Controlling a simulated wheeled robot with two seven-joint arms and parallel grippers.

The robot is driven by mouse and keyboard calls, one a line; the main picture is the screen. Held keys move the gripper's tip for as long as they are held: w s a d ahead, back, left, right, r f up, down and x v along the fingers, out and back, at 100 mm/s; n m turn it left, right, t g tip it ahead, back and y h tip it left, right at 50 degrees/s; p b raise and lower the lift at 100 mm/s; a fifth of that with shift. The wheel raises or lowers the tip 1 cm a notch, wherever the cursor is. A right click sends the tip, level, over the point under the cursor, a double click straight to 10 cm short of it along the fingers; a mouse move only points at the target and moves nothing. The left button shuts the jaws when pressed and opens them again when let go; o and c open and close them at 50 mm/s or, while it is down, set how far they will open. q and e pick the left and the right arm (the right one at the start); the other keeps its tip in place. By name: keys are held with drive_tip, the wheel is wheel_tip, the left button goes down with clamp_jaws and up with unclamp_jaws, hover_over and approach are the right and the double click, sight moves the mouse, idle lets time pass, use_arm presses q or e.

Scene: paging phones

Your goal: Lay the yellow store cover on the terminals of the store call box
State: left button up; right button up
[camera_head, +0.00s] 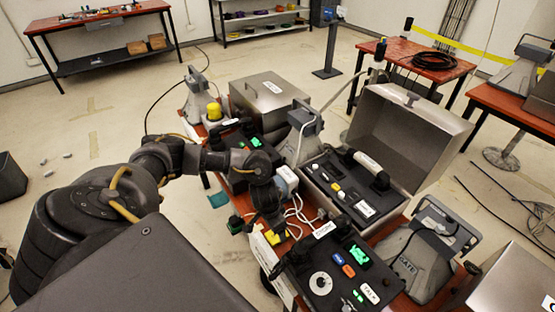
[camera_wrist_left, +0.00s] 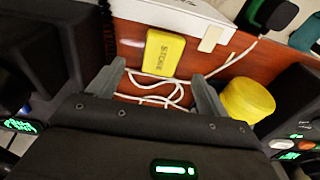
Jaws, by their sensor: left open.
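The yellow store cover (camera_wrist_left: 165,52), a small block marked STORE, lies on the red-brown table in the left wrist view, ahead of my left gripper (camera_wrist_left: 158,88). The gripper's fingers are apart with nothing between them, and the cover is beyond their tips. In the head view the left gripper (camera_head: 268,212) points down over the table's near edge, and yellow shows just below it. White cables run on the table beneath the fingers. I cannot tell which box is the store call box, and its terminals are not clearly seen. My right gripper is not in view.
A yellow cylinder (camera_wrist_left: 248,100) stands just right of the fingers. A white box (camera_wrist_left: 180,12) lies beyond the cover. An open metal case (camera_head: 412,125), a phone console (camera_head: 340,275) and a GATE horn speaker (camera_head: 425,255) crowd the table. Open floor lies to the left.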

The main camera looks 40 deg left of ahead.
sight(277, 236)
use_arm(q)
drive_tip(key=shift+w+f, duration=0.15)
drive_tip(key=shift+f, duration=0.4)
drive_tip(key=f, duration=0.3)
drive_tip(key=w+f, duration=0.1)
drive_tip(key=f, duration=0.1)
drive_tip(key=shift+r, duration=0.1)
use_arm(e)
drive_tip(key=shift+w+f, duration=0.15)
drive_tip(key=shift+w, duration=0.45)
use_arm(q)
drive_tip(key=c, duration=1.2)
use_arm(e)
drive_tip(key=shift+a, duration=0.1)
